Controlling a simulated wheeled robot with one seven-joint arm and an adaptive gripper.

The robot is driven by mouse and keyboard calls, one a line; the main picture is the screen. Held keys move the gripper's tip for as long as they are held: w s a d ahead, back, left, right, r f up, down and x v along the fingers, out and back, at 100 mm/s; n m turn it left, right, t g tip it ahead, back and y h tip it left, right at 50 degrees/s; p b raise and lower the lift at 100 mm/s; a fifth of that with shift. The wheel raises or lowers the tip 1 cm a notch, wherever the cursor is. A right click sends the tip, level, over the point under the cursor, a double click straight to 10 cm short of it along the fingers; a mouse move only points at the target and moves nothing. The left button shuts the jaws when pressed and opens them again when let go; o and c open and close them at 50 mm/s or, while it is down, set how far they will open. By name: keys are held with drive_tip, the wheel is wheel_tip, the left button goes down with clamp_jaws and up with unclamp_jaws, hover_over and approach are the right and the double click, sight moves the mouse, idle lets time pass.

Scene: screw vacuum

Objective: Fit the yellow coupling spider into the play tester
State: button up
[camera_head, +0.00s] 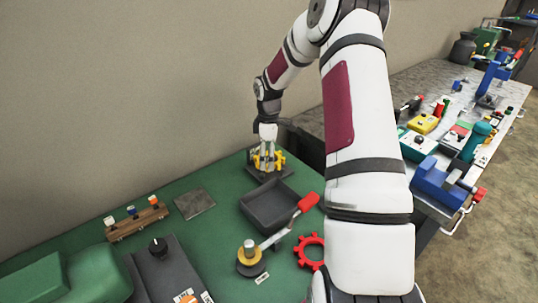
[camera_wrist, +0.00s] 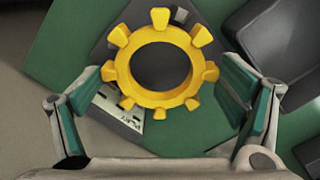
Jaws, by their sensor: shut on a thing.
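My gripper (camera_wrist: 165,82) is shut on the yellow coupling spider (camera_wrist: 160,98), a toothed ring with a round open middle, held between the two green-lined fingers. The spider lies roughly flat to the wrist camera. In the head view my gripper (camera_head: 267,142) points down, with the spider (camera_head: 277,158) at its tip over the dark base of the play tester (camera_head: 268,173). In the wrist view the tester's dark plate and a part-hidden label (camera_wrist: 126,113) show behind the ring. I cannot tell whether the spider touches the tester; most of the tester is hidden.
A dark tray (camera_head: 247,211) stands just in front of the tester. A red toothed ring (camera_head: 301,254) and a red-handled lever tool (camera_head: 284,231) lie nearer. A grey plate (camera_head: 194,203) and a wooden rack (camera_head: 137,223) are to the left. Another cluttered bench (camera_head: 410,90) stands right.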

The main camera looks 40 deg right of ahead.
drive_tip(key=shift+f+b, duration=0.3)
drive_tip(key=shift+f, duration=1.15)
idle(1.2)
drive_tip(key=o, duration=1)
wheel_tip(320, 180, up, 12)
drive_tip(key=shift+r, duration=0.1)
drive_tip(key=shift+a, duration=0.1)
